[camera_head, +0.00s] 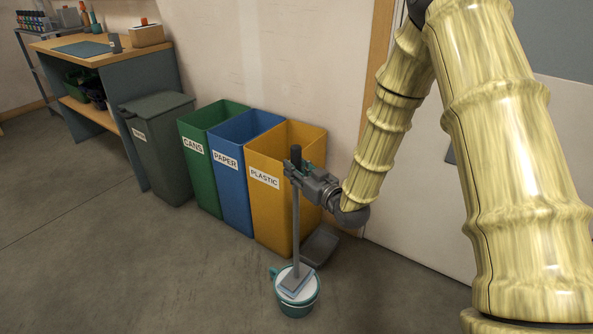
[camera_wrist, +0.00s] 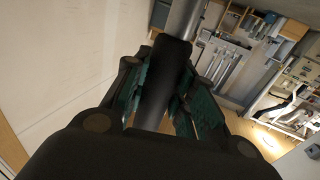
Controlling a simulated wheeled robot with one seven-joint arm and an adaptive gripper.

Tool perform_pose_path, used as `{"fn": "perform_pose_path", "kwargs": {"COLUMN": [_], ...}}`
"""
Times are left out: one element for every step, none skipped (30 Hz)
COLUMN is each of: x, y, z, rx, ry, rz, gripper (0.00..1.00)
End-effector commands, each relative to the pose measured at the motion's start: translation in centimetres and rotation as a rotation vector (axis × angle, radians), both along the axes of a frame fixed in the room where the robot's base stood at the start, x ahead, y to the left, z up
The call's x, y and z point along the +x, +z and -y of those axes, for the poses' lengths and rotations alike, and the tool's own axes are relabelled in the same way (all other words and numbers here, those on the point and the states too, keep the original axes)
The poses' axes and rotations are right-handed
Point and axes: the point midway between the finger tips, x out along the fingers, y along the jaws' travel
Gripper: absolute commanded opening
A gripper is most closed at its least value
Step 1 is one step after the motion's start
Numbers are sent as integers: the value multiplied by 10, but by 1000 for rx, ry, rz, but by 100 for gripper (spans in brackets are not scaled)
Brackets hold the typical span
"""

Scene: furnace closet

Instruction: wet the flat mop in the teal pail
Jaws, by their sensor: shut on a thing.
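My gripper (camera_head: 300,170) is shut on the dark upper grip of the flat mop, whose grey pole (camera_head: 296,225) hangs almost straight down. The dark grip also shows between the fingers (camera_wrist: 160,90) in the wrist view. The mop's flat head (camera_head: 296,283), pale with a blue edge, is over the mouth of the teal pail (camera_head: 297,309) on the floor. The head covers part of the white opening. I cannot tell whether it touches the inside or any water.
A yellow PLASTIC bin (camera_head: 278,215), a blue PAPER bin (camera_head: 236,185) and a green CANS bin (camera_head: 200,165) stand behind, beside a dark grey lidded bin (camera_head: 160,150). A dark dustpan-like thing (camera_head: 320,247) lies behind the pail. A workbench (camera_head: 100,60) is at left. The floor at left is clear.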

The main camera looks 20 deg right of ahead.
Motion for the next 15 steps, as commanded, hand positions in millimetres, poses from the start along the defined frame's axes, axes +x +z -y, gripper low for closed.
{"fn": "perform_pose_path", "kwargs": {"x": [1, 1, 1, 1, 1, 1, 1, 1, 1, 1, 1, 1, 1, 1, 1], "y": [7, 8, 11, 13, 14, 17, 18, 20, 22, 24, 26, 28, 29, 31, 33], "z": [0, 0, 0, 0, 0, 0, 0, 0, 0, 0, 0, 0, 0, 0, 0], "rx": [1, 1, 0, 0, 0, 0, 0, 0, 0, 0, 0, 0, 0, 0, 0], "ry": [0, 0, 0, 0, 0, 0, 0, 0, 0, 0, 0, 0, 0, 0, 0], "rz": [3, 3, 4, 4, 4, 4, 4, 4, 4, 4, 4, 4, 4, 4, 4], "gripper": [0, 0, 0, 0, 0, 0, 0, 0, 0, 0, 0, 0, 0, 0, 0]}}
